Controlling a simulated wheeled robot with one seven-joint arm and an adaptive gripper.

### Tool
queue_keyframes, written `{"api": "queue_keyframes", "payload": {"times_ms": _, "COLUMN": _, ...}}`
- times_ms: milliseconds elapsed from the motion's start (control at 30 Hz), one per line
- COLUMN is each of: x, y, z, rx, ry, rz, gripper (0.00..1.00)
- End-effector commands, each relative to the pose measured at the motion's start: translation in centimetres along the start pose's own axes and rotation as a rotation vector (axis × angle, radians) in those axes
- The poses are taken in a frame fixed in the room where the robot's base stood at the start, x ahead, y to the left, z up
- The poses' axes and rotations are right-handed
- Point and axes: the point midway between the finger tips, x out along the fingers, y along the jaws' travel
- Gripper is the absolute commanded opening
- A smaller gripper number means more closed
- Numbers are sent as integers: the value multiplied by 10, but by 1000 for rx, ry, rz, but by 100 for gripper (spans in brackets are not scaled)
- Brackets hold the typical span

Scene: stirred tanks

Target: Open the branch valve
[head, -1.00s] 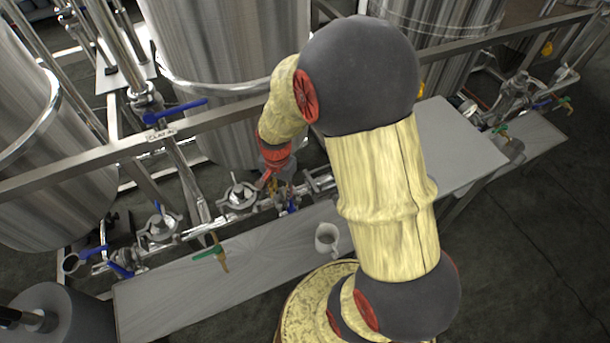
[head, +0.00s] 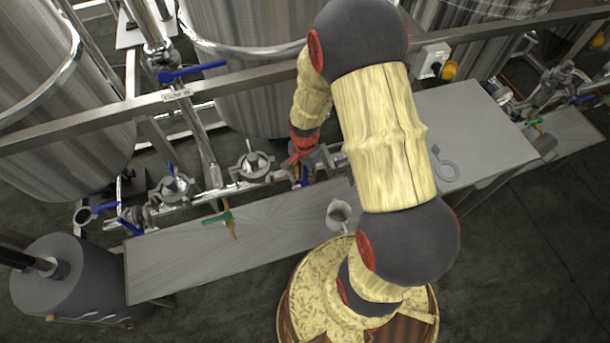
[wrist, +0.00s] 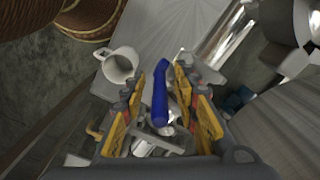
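A valve with a blue lever handle (wrist: 160,95) shows in the wrist view. The lever stands between the two yellow-padded fingers of my gripper (wrist: 159,82). The fingers are open, with visible gaps on both sides of the lever. In the head view my gripper (head: 301,160) is low at the pipe run behind the bench. A bit of blue handle (head: 304,176) shows just beneath it, and the rest of that valve is hidden by my gripper.
A light mug (head: 338,215) stands on the metal bench (head: 200,262), close to my gripper, and also shows in the wrist view (wrist: 119,65). Other blue levers (head: 192,71) and a green-handled tap (head: 217,218) are to the left. A grey ring-shaped item (head: 444,168) lies on the right tabletop.

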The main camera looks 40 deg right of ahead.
Motion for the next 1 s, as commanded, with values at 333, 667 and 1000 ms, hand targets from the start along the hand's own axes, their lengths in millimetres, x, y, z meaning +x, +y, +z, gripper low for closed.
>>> {"api": "queue_keyframes", "payload": {"times_ms": 333, "x": 0, "y": 0, "z": 0, "rx": 0, "ry": 0, "rz": 0, "gripper": 24}}
{"api": "queue_keyframes", "payload": {"times_ms": 667, "x": 0, "y": 0, "z": 0, "rx": 0, "ry": 0, "rz": -1, "gripper": 5}}
{"api": "queue_keyframes", "payload": {"times_ms": 1000, "x": 0, "y": -1, "z": 0, "rx": 0, "ry": 1, "rz": -2, "gripper": 0}}
